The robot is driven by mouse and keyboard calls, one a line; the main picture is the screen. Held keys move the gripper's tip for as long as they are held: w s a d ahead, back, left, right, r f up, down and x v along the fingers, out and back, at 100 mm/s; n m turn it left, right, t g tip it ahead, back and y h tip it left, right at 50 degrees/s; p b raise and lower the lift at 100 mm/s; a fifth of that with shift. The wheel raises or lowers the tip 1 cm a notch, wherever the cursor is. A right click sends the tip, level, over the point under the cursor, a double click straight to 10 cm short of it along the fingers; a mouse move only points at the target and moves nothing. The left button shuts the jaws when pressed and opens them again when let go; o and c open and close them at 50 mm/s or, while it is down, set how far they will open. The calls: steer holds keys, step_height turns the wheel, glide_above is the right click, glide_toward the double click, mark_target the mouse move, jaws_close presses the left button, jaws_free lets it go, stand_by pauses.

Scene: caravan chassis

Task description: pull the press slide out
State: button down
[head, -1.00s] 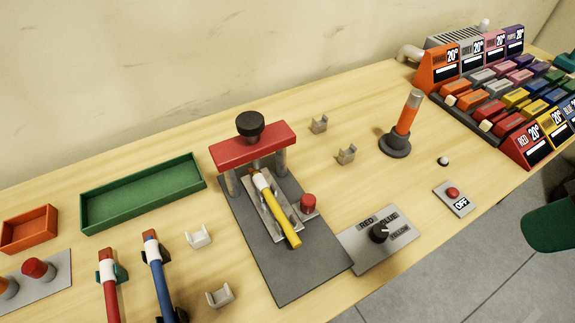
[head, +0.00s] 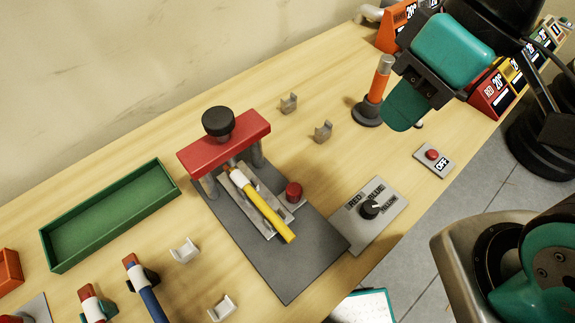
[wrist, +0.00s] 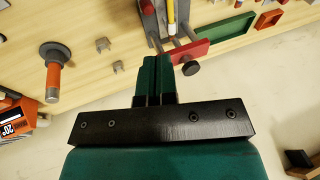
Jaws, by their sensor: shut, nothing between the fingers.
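The press stands on a dark grey base plate (head: 300,262) in the middle of the bench, with a red crossbar (head: 232,143) and a black knob (head: 218,121). Its pale grey slide (head: 253,212) lies on the plate, its far end under the crossbar. A yellow tube with a white band (head: 268,217) lies along the slide. A red knob (head: 293,192) sits at the slide's right side. My teal gripper (head: 402,108) is shut and empty, up and right of the press, apart from it.
A dial panel (head: 362,228) lies right of the base plate. An orange post (head: 378,85) stands near my gripper in the picture. Grey clips (head: 323,131) stand behind the press, others at its left. A green tray (head: 110,215) is at left. A red-button panel (head: 433,160) lies near the bench edge.

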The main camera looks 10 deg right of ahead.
steer(key=w+a+f+n+g+b, duration=0.3)
steer(key=w+f+n+b, duration=0.1)
steer(key=w+f+n, duration=0.3)
steer(key=w+a+f+n+g+b, duration=0.3)
steer(key=w+f+n, duration=0.4)
steer(key=w+f, duration=0.5)
steer(key=shift+w+a+h+b, duration=0.2)
steer(key=shift+a+h+b, duration=0.1)
steer(key=shift+a+b, duration=0.6)
steer(key=shift+d+f, duration=0.1)
steer(key=shift+d, duration=0.05)
glide_toward(286, 195)
steer(key=f, duration=0.1)
steer(key=w+a+f, duration=0.1)
steer(key=f, duration=0.1)
steer(key=shift+w+a+f, duration=0.35)
steer(key=shift+a, duration=0.05)
steer(key=s, duration=0.1)
steer(key=s+p, duration=0.1)
steer(key=shift+s+d+r, duration=0.15)
steer(key=shift+s+d, duration=0.2)
steer(key=shift+s, duration=0.4)
steer(key=shift+s, duration=0.1)
